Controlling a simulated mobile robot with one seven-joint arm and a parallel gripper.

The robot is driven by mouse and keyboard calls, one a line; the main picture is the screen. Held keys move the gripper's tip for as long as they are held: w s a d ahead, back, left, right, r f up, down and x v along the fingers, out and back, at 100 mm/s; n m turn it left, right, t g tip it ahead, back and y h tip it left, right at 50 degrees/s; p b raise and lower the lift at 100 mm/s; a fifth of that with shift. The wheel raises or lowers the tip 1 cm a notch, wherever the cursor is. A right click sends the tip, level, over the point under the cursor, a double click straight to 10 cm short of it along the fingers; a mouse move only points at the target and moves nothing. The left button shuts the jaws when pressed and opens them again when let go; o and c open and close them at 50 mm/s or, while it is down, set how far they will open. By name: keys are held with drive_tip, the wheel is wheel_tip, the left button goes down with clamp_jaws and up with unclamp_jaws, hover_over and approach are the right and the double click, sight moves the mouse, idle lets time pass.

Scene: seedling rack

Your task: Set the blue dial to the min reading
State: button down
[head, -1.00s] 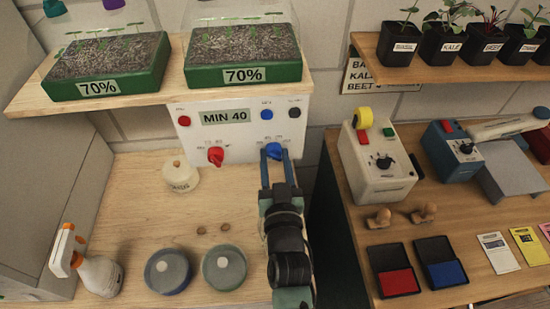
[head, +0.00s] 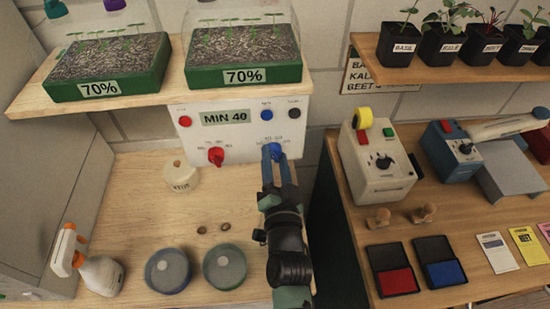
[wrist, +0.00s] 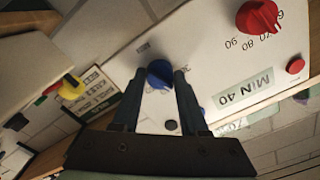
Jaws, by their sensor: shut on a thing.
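The blue dial (head: 271,144) is on the lower right of the white control panel (head: 228,145). It also shows in the wrist view (wrist: 159,73), between my fingertips. My gripper (head: 273,152) reaches up to the panel from below and is shut on the blue dial. The fingers cover part of the dial in the head view. A label (head: 225,117) on the panel reads MIN 40.
A red dial (head: 216,156) sits left of the blue one. Red (head: 185,121), blue (head: 266,115) and dark (head: 294,114) round buttons line the panel top. A shelf with two green seedling trays overhangs the panel.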

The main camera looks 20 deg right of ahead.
idle(0.4)
drive_tip(key=shift+c, duration=2.2)
unclamp_jaws()
drive_tip(key=shift+s, duration=0.1)
drive_tip(key=b+v, duration=0.2)
drive_tip(key=v, duration=1)
drive_tip(key=shift+s, duration=0.4)
drive_tip(key=shift+w+a+r, duration=0.1)
drive_tip(key=shift+r, duration=0.05)
